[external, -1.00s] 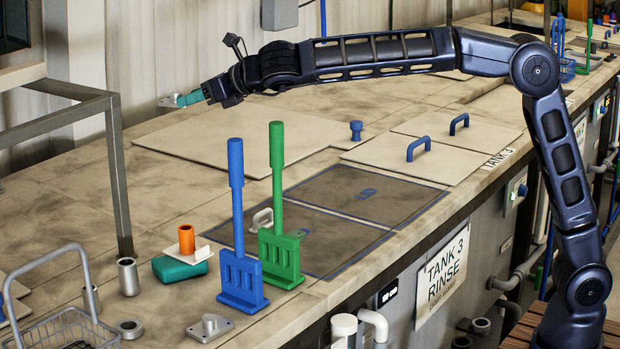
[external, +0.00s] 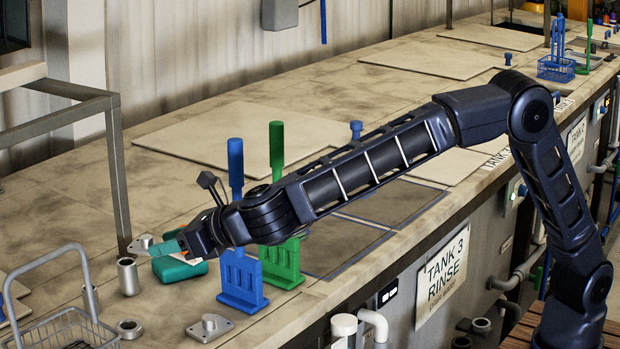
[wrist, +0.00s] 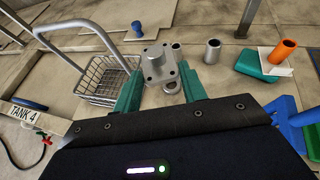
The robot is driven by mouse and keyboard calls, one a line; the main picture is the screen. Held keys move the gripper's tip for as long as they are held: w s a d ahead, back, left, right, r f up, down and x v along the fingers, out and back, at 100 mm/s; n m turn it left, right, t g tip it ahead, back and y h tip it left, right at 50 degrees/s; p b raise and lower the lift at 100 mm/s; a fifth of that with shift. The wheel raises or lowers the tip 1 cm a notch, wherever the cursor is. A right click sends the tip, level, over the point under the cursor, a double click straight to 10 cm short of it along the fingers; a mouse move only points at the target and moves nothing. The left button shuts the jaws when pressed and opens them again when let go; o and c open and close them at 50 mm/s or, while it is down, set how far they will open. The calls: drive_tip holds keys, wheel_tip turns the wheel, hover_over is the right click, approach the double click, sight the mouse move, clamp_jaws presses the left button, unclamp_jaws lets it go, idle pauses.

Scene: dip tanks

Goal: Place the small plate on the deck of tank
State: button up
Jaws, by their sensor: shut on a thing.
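My gripper (external: 166,247) has teal fingers and is shut on the small plate (external: 143,241), a grey metal plate with a round boss and holes. In the wrist view the plate (wrist: 159,66) sits between the two fingertips (wrist: 160,88), its boss pointing away from me. It is held above the deck (external: 185,185); the exact height is hard to tell. A similar grey plate (external: 210,327) lies on the deck near the front edge. The sign of tank 3 (external: 441,272) is on the front face, and a TANK 4 label (wrist: 36,114) shows in the wrist view.
A wire basket (external: 65,330) stands at lower left. Metal cylinders (external: 128,276) and a teal block (external: 180,268) are close to my gripper. Blue (external: 241,280) and green (external: 281,262) paddle-like tools stand upright beside my arm.

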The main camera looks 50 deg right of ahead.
drive_tip(key=shift+s+a+f, duration=0.3)
drive_tip(key=shift+s+f, duration=0.5)
drive_tip(key=shift+f, duration=2.45)
drive_tip(key=shift+s+a+f, duration=0.35)
drive_tip(key=shift+s+f, duration=0.4)
drive_tip(key=shift+f, duration=2.45)
drive_tip(key=shift+s+a+f, duration=0.3)
drive_tip(key=shift+s+f, duration=0.5)
drive_tip(key=shift+f, duration=2.45)
drive_tip(key=shift+f, duration=0.6)
drive_tip(key=o, duration=1.2)
